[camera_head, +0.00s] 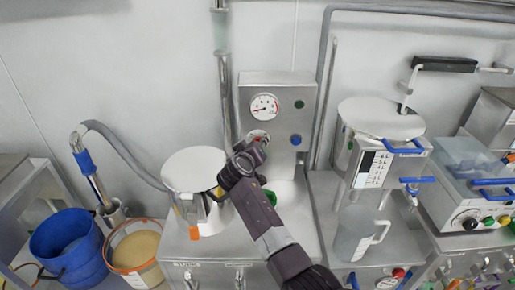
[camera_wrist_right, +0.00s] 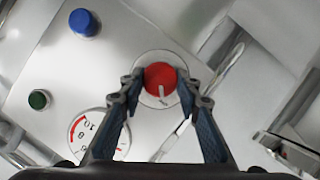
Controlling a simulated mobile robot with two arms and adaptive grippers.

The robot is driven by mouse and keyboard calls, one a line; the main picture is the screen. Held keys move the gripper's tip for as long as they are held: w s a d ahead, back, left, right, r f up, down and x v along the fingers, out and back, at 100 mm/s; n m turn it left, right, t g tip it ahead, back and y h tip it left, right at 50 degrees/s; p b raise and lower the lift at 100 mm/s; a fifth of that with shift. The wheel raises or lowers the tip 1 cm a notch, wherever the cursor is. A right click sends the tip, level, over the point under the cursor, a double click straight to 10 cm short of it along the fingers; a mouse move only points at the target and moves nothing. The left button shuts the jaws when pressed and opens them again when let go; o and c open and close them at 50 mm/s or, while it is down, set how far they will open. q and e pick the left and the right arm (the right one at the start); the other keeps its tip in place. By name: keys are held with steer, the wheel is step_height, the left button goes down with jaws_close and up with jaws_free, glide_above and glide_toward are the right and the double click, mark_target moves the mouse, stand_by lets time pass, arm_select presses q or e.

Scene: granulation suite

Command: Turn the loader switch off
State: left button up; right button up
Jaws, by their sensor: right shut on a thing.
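The loader's upright grey control panel (camera_head: 248,95) stands near the middle of the head view. It carries a round gauge, a green button and a blue button. A red rotary switch (camera_wrist_right: 160,77) with a pale pointer mark sits on a round light plate in the right wrist view. My right gripper (camera_wrist_right: 157,85) is shut on this switch, one fingertip on each side. In the head view my right gripper (camera_head: 258,142) is at the panel below the gauge and mostly hides the switch. My left gripper is not in view.
A white lidded vessel (camera_head: 193,170) stands left of my right forearm. A blue bucket (camera_head: 68,245) and a tub of tan powder (camera_head: 136,250) are at lower left. A clear jug (camera_head: 353,236) stands at right. A vertical pipe (camera_head: 225,95) runs beside the panel.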

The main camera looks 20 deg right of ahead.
stand_by(0.4)
steer(key=o, duration=1.2)
steer(key=shift+c, duration=0.2)
